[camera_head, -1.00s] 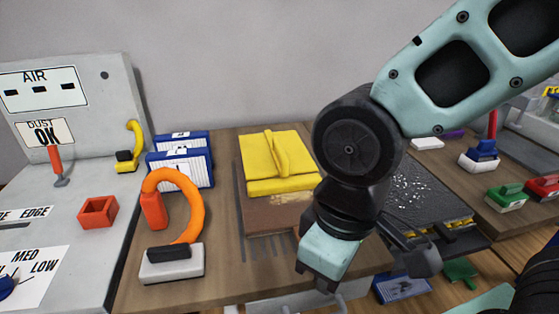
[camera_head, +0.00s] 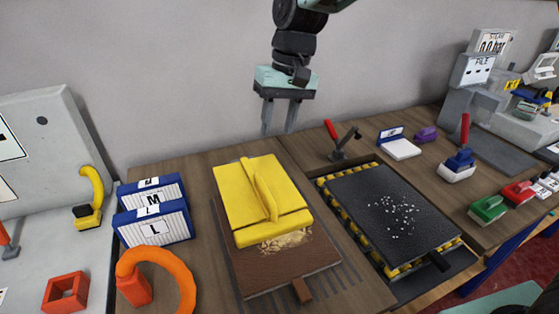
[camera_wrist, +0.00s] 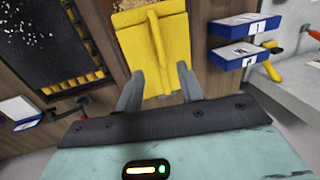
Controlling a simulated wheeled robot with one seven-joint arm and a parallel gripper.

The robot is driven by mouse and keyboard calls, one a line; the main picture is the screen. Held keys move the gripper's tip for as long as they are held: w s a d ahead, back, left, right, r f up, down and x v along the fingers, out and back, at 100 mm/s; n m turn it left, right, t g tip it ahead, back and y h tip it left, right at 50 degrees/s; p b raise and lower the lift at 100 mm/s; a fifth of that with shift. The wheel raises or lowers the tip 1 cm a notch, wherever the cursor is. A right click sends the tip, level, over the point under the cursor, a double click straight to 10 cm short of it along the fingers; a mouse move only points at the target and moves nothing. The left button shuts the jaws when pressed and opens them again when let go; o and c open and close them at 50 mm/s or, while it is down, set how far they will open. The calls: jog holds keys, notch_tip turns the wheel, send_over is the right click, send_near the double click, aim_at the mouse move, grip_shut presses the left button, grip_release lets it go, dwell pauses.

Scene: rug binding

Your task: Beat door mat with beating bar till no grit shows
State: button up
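A black mat (camera_head: 375,200) with a patch of white specks (camera_head: 397,214) lies on a bed with a yellow-and-black striped edge. It shows partly in the wrist view (camera_wrist: 30,45). To its left, a brown mat or board (camera_head: 262,275) has tan grit (camera_head: 285,240) showing beside a yellow plate with a raised handle (camera_head: 262,195). The yellow plate also shows in the wrist view (camera_wrist: 130,45). My gripper (camera_head: 279,130) is open and empty, pointing down above the table's back edge, behind the yellow plate. I cannot tell which tool is the beating bar.
A red-handled lever (camera_head: 340,142) stands behind the black mat. Blue boxes (camera_head: 153,222) and an orange loop (camera_head: 180,272) are at the left. A blue-and-white block (camera_head: 458,166) and green and red brushes (camera_head: 489,208) are at the right.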

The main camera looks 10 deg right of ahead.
jog(key=w, duration=0.1)
jog(key=p, duration=0.3)
send_near(266, 189)
jog(key=f, duration=0.2)
jog(key=a+f, duration=0.1)
jog(key=f, duration=0.5)
jog(key=shift+a+f, duration=0.15)
jog(key=shift+a, duration=0.15)
grip_shut()
